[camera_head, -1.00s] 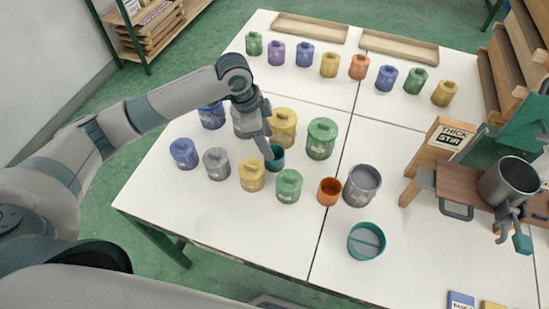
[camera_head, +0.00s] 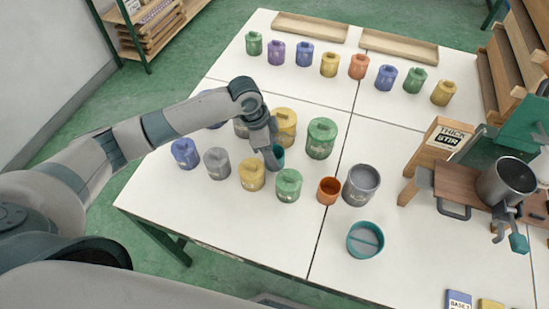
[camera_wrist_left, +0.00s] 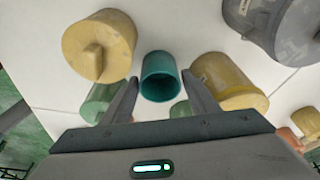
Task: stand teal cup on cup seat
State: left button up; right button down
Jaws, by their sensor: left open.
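The teal cup (camera_head: 280,154) stands on the white table among the paint jars, partly hidden behind my gripper in the head view. In the left wrist view the teal cup (camera_wrist_left: 160,75) shows its dark open mouth, between the two fingers. My left gripper (camera_head: 272,164) is open around the cup; in the wrist view its fingers (camera_wrist_left: 161,88) show a gap on each side of it. I cannot tell for sure which thing is the cup seat. A round teal dish with a divider (camera_head: 366,240) sits near the front edge. My right gripper is not in view.
Lidded jars crowd the cup, among them a yellow jar (camera_head: 252,175), a green jar (camera_head: 321,138) and a grey jar (camera_head: 217,163). An orange cup (camera_head: 329,190) and an open grey can (camera_head: 361,185) stand to the right. A wooden stirring stand (camera_head: 455,188) holds a metal pot (camera_head: 506,180).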

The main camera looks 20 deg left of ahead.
pick_arm(q)
jog(key=shift+x, duration=0.8)
jog(key=shift+f, duration=0.15)
jog(key=c, duration=0.9)
